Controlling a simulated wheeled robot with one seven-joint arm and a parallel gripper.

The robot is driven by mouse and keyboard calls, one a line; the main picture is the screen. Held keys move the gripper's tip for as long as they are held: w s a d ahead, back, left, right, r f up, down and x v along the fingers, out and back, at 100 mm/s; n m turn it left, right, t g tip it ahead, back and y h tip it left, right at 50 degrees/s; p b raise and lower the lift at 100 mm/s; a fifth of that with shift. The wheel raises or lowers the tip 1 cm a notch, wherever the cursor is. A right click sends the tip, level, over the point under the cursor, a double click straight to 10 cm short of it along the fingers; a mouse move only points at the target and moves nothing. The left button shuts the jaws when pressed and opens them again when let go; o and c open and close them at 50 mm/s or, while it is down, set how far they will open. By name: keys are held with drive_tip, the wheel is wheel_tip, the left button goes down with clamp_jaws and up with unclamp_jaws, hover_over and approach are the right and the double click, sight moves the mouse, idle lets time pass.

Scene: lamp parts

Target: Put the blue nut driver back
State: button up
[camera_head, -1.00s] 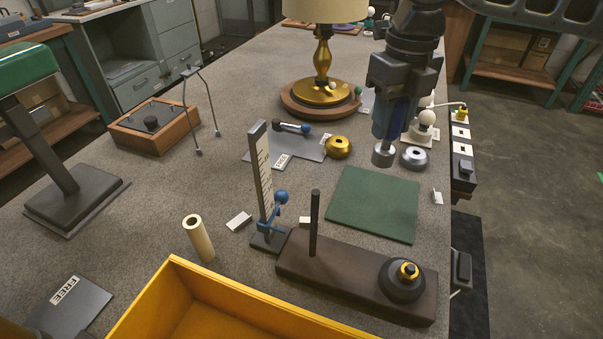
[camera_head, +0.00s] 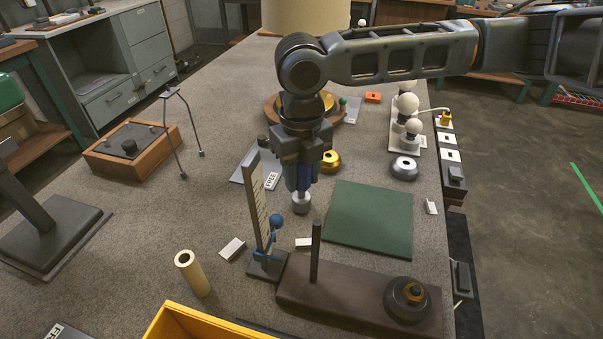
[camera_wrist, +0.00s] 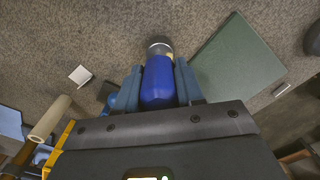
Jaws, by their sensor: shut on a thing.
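The blue nut driver (camera_wrist: 159,84) is upright between the two fingers of my gripper (camera_wrist: 157,72) in the wrist view. Its grey socket end (camera_wrist: 160,46) sticks out beyond the fingertips. In the head view my gripper (camera_head: 300,174) is shut on it, with the socket (camera_head: 302,201) pointing down above the bench. It is behind and to the right of the upright scale with a blue clamp (camera_head: 275,221). A grey mat (camera_head: 243,172) with a white label (camera_head: 272,181) lies behind the gripper, partly hidden by it.
A green mat (camera_head: 369,219) lies to the right. A dark wooden base with a post (camera_head: 345,299) and a yellow bin (camera_head: 205,324) are in front. A cream tube (camera_head: 195,275) stands at left.

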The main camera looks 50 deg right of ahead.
drive_tip(key=shift+f, duration=0.25)
drive_tip(key=shift+f, duration=0.2)
drive_tip(key=o, duration=1.2)
drive_tip(key=shift+c, duration=0.2)
drive_tip(key=shift+r, duration=0.1)
wheel_tip(320, 180, up, 12)
drive_tip(key=shift+r, duration=0.15)
